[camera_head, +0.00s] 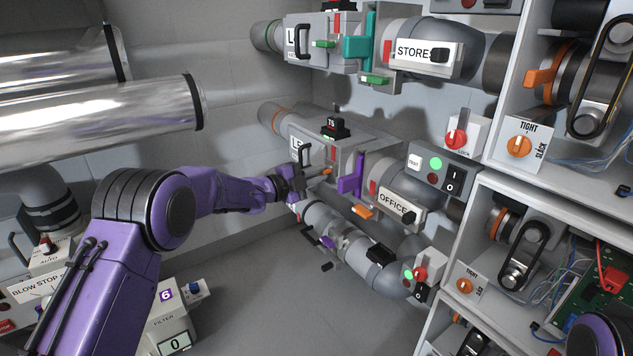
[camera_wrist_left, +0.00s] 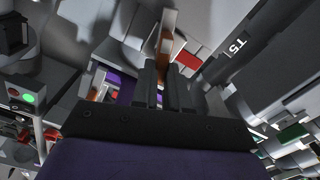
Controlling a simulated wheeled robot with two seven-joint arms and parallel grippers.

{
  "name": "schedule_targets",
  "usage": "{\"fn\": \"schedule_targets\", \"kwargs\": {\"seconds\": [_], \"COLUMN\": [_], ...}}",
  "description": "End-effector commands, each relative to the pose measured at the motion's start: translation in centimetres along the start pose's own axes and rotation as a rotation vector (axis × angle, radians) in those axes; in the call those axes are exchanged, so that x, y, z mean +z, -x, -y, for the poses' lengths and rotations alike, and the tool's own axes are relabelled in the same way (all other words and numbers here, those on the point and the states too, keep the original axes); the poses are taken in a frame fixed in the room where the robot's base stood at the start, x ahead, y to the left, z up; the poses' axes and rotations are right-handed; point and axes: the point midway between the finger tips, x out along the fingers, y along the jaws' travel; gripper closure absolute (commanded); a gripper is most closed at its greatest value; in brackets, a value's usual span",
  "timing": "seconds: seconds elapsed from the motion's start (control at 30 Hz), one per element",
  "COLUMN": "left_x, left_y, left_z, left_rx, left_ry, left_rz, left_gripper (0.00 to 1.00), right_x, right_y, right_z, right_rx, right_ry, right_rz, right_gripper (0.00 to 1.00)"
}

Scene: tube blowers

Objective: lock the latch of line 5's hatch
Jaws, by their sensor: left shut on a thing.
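Line 5's hatch (camera_head: 322,146) is a grey box on the middle pipe, with a label reading "L5" partly hidden and a black handle (camera_head: 305,154). Its latch is an orange lever (camera_head: 326,172) low on the front. In the left wrist view the orange latch (camera_wrist_left: 165,42) stands at the fingertips, beside a red patch (camera_wrist_left: 187,60). My left gripper (camera_head: 304,178) is at the front of the hatch, shut on the latch; its fingers (camera_wrist_left: 165,78) show close together and hide the latch's lower part. My right gripper is out of view.
A purple plate (camera_head: 351,176) stands just right of the latch. An orange tab (camera_head: 362,211) and the OFFICE pipe (camera_head: 396,202) are lower right. Another line with a green latch (camera_head: 324,43) is above. Shiny ducts (camera_head: 95,118) fill the upper left. Open floor lies below.

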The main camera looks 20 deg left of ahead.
Motion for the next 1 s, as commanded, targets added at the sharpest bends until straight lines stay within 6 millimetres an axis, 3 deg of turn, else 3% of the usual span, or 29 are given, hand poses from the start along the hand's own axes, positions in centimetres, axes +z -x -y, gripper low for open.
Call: {"fn": "schedule_targets", "kwargs": {"seconds": [0.1, 0.4, 1.0], "left_x": [0.2, 0.2, 0.2], "left_y": [0.0, 0.0, 0.1], "left_z": [-0.6, -0.6, -0.4], "left_rx": [0.000, 0.000, 0.000], "left_ry": [-0.099, -0.284, -0.380], "left_rz": [0.002, 0.002, 0.002], "left_gripper": [1.00, 1.00, 1.00], "right_x": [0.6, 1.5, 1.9], "right_y": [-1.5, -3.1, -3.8], "right_z": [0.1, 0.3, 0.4], "right_rx": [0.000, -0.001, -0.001], "right_ry": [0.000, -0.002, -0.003], "right_rz": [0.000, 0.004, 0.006], "right_gripper": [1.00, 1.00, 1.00]}}
